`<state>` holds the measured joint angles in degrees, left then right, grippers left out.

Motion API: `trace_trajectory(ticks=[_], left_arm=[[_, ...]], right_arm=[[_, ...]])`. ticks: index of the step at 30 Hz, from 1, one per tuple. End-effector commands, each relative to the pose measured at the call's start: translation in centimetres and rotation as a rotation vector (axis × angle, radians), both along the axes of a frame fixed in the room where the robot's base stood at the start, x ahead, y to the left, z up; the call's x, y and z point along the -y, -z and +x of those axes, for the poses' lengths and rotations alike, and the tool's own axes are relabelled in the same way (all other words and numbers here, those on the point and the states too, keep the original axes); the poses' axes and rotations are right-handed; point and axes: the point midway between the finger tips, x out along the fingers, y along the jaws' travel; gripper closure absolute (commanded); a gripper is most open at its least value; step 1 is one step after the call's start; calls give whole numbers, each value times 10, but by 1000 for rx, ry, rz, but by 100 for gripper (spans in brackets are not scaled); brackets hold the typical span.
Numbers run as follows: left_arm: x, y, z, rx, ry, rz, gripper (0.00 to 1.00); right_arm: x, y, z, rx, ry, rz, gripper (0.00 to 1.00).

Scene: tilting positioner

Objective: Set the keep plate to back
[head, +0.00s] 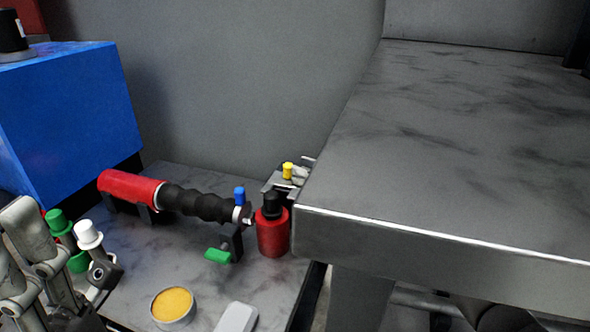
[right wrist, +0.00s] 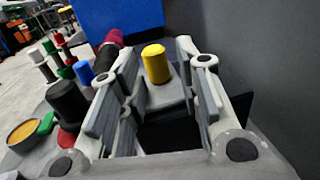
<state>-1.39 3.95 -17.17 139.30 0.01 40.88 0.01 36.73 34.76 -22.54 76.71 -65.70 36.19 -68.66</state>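A yellow knob (head: 287,170) stands on a small grey plate (head: 274,183) just behind the big table's left edge, which hides part of it. I take this plate to be the keep plate. In the right wrist view the yellow knob (right wrist: 156,63) stands upright on the grey plate (right wrist: 168,95), with a dark opening on the near side. My right gripper (right wrist: 155,72) is open, one finger on each side of the knob, with gaps visible. In the head view it is mostly hidden. Grey links at the lower left appear to be my left gripper (head: 40,262); its fingertips are unclear.
A red bottle with a black cap (head: 272,232), a blue knob (head: 239,195) and a red-and-black cylinder (head: 165,196) crowd beside the plate. A blue box (head: 70,120) stands far left. The big grey table (head: 460,140) blocks the right; a grey wall stands behind.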

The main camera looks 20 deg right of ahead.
Motion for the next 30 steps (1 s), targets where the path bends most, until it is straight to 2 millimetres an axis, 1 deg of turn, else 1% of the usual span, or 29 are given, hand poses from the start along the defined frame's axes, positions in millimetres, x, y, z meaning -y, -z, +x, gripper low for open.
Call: trace_trajectory(ticks=[1,6,12,18,30], left_arm=[[0,0,0,0,0,0,60],[0,0,0,1,0,0,60],[0,0,0,1,0,0,60],[0,0,0,1,0,1,60],[0,0,0,1,0,1,60]], right_arm=[[10,2,-9,-3,2,-3,68],[35,2,-35,-2,2,-2,68],[53,1,-54,-3,1,0,68],[59,0,-59,-1,0,1,68],[58,0,-59,-1,0,1,68]])
